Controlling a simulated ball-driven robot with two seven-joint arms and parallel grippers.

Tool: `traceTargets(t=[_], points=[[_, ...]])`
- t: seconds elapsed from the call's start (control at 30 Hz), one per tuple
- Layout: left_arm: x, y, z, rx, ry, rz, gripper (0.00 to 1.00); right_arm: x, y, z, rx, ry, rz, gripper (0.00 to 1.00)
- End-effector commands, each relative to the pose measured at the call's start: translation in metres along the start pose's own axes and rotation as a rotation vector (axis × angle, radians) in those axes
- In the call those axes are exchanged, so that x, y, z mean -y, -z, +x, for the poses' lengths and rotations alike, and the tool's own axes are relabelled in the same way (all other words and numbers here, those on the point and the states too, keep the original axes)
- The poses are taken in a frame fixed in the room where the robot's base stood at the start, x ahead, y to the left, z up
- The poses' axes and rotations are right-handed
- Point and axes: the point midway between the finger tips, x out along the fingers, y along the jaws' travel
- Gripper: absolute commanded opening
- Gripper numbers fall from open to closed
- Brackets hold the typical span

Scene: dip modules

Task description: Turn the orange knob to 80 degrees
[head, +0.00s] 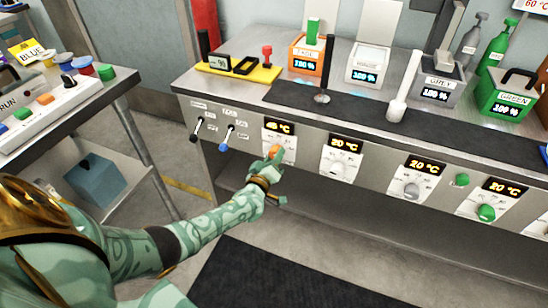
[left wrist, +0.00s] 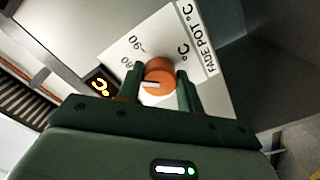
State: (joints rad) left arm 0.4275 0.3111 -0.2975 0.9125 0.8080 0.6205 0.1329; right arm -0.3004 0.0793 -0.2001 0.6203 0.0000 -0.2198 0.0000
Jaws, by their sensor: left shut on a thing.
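The orange knob (head: 277,149) is on the front panel of the steel counter, under a lit display (head: 278,126) that seems to read about 45 °C. My left gripper (head: 268,163) reaches it from the front and is shut on it. In the left wrist view the orange knob (left wrist: 158,70) sits between the two green fingers of the left gripper (left wrist: 161,88), with its white pointer mark showing. The white label behind it carries "°C" and "FADE POT °C". My right gripper is not in view.
Further right on the panel are a white knob (head: 337,170), a grey knob (head: 411,189) and a green knob (head: 487,212). Pots line the countertop.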

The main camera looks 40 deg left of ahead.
Motion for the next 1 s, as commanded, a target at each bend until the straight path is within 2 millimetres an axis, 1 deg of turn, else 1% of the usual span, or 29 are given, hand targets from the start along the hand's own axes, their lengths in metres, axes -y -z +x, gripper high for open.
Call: traceTargets(t=[0.03,0.07,0.1,0.13,0.43,0.57,0.67,0.8,1.0], points=[[0.002,-0.004,-0.002,0.008,0.004,0.001,0.14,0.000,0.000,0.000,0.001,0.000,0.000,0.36],[0.002,-0.004,-0.002,0.008,0.004,0.001,0.40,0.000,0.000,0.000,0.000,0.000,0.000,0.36],[0.002,-0.004,-0.002,0.007,0.004,0.001,0.51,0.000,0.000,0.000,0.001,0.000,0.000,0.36],[0.002,-0.003,-0.002,0.007,0.003,0.000,0.59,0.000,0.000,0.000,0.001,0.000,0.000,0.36],[0.001,-0.001,-0.002,0.003,0.001,0.000,0.59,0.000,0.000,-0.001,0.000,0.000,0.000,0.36],[-0.001,0.001,-0.014,0.003,0.001,-0.001,0.59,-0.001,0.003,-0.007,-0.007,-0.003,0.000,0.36],[-0.003,0.003,-0.034,0.002,0.001,-0.001,0.59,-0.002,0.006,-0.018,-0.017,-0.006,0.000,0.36],[-0.003,0.003,-0.073,0.003,0.001,-0.001,0.59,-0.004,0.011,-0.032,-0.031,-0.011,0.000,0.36],[-0.002,0.001,-0.125,0.004,0.002,-0.002,0.59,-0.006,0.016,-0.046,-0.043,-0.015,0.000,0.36]])
